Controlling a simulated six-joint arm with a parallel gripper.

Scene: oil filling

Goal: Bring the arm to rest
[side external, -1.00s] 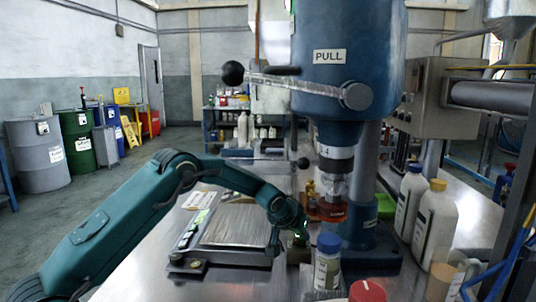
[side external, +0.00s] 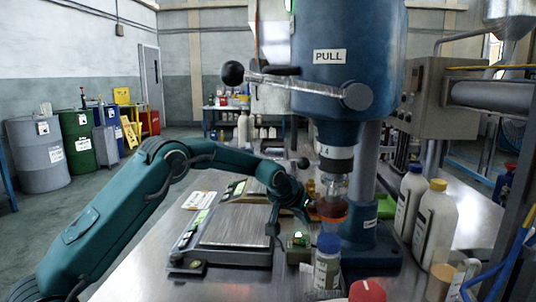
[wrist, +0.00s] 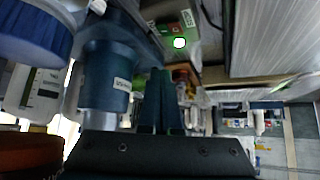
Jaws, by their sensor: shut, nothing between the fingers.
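My teal arm reaches in from the lower left of the side view.
A scale (side external: 235,225) lies left of the button box. A blue-capped bottle (side external: 327,262) stands in front of the press, a red cap (side external: 367,291) at the front edge. White bottles (side external: 434,225) stand at right. The metal bench is clear at front left.

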